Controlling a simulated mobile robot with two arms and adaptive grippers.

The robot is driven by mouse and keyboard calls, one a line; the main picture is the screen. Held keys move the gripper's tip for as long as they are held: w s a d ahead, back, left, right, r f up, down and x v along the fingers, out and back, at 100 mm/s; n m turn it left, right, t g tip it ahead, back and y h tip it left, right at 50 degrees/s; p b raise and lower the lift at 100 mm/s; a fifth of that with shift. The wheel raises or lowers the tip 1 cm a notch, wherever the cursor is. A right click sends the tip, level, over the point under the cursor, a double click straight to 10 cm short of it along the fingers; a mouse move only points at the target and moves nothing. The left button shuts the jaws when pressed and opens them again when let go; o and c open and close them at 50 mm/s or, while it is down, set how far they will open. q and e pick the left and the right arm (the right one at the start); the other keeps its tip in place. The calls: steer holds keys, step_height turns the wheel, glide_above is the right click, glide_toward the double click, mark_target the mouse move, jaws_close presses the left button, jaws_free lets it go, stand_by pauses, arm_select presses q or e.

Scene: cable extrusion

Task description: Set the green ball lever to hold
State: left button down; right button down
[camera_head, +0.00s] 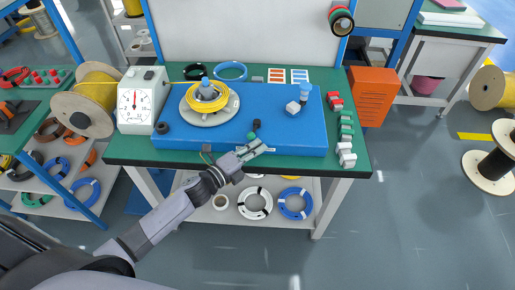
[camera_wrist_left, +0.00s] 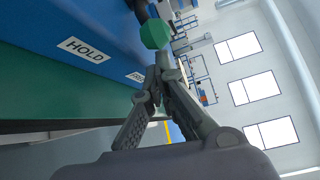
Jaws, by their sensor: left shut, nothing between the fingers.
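The green ball (camera_head: 252,136) of the lever is at the front edge of the blue panel (camera_head: 290,135), with a dark part beside it. In the left wrist view the faceted green ball (camera_wrist_left: 155,34) sits on a dark stem at the top. A white label reading HOLD (camera_wrist_left: 84,50) is on the blue panel, left of the ball. My left gripper (camera_head: 266,147) is at the panel's front edge, just right of and nearer than the ball. In the wrist view my left gripper (camera_wrist_left: 163,72) is shut and empty, its tips just below the ball; contact is unclear. My right gripper is not in view.
A second label (camera_wrist_left: 136,76) is partly readable.

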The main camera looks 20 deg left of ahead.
arm_select(q)
steer(key=shift+a, duration=0.1)
steer(key=shift+s+a+f+m+g+h+b, duration=0.1)
steer(key=shift+a+m+g+h+b, duration=0.3)
steer(key=shift+a+m+h, duration=0.25)
steer(key=shift+s+a+f+m+g+h+b, duration=0.1)
steer(key=shift+a+m+g+h+b, duration=0.3)
steer(key=shift+m+h, duration=0.25)
steer(key=shift+a+r, duration=0.1)
steer(key=shift+a, duration=0.2)
steer(key=shift+s+a+r, duration=0.1)
steer(key=shift+a+r, duration=0.05)
steer(key=shift+a, duration=0.05)
